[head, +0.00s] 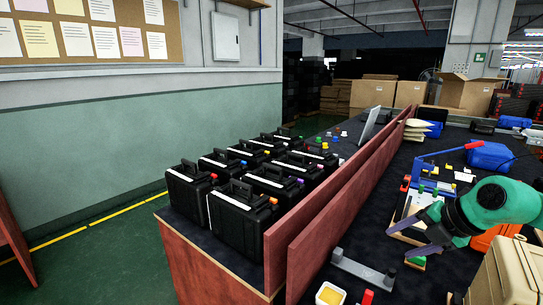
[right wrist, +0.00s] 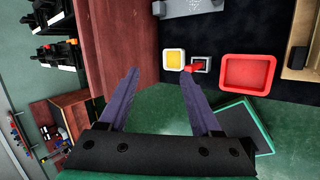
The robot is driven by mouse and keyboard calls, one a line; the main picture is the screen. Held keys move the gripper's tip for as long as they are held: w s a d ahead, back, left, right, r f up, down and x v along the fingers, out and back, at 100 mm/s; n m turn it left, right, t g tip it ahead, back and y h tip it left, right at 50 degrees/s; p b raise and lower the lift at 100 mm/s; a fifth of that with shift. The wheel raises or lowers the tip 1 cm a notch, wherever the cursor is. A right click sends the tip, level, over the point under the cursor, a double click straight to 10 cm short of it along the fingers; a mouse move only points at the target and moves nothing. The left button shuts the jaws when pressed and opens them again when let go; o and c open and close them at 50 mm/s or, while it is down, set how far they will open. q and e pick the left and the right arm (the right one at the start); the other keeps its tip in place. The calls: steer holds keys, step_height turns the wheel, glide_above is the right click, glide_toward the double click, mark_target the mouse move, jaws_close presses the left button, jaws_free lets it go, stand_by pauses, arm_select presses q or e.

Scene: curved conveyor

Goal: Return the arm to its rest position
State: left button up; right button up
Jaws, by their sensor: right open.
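My right arm comes in from the right edge of the head view, with a green wrist. My right gripper (head: 398,240) is above the dark worktop, to the right of the red partition. It also shows in the right wrist view (right wrist: 160,72), where its two purple fingers stand apart with nothing between them. Beyond the fingertips lie a small white tray with yellow contents (right wrist: 174,59) and a small square holder (right wrist: 201,64) with a red item. My left gripper is not in view.
Several black cases (head: 235,218) stand left of the long red partition (head: 312,240). A grey bracket (head: 362,271) and a blue container (head: 490,157) are on the worktop. A tan case (head: 505,275) stands close below my arm. A red tray (right wrist: 248,73) shows in the wrist view.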

steer(key=d+f+m+t+h, duration=0.3)
steer(key=f+m+t, duration=0.4)
steer(key=m+t, duration=0.5)
steer(key=s+f+m+g+h, duration=0.1)
steer(key=s+f+m+g, duration=0.2)
steer(key=s+f, duration=0.1)
steer(key=s+a+f+m+g+h, duration=0.1)
steer(key=s+f+m+g, duration=0.2)
steer(key=f, duration=0.3)
steer(key=s+f+m+g+h, duration=0.1)
steer(key=s+f+m+g, duration=0.3)
steer(key=s+f+m, duration=0.1)
steer(key=shift+s+a+f, duration=0.15)
steer(key=shift+s+a, duration=0.15)
steer(key=shift+s, duration=0.3)
steer(key=s+a+f+m+g+y, duration=0.1)
steer(key=s+a+f+g+y, duration=0.3)
steer(key=s+a, duration=0.5)
steer(key=s+f+g+h+b, duration=0.1)
steer(key=s+f+g+b, duration=0.15)
steer(key=f, duration=2.35)
steer(key=s+d+f, duration=0.1)
steer(key=s+f, duration=0.6)
steer(key=s, duration=0.1)
steer(key=s+d+f, duration=0.2)
steer(key=s+f, duration=0.5)
steer(key=s, duration=0.1)
steer(key=shift+s+d+g, duration=0.25)
steer(key=shift+g, duration=0.1)
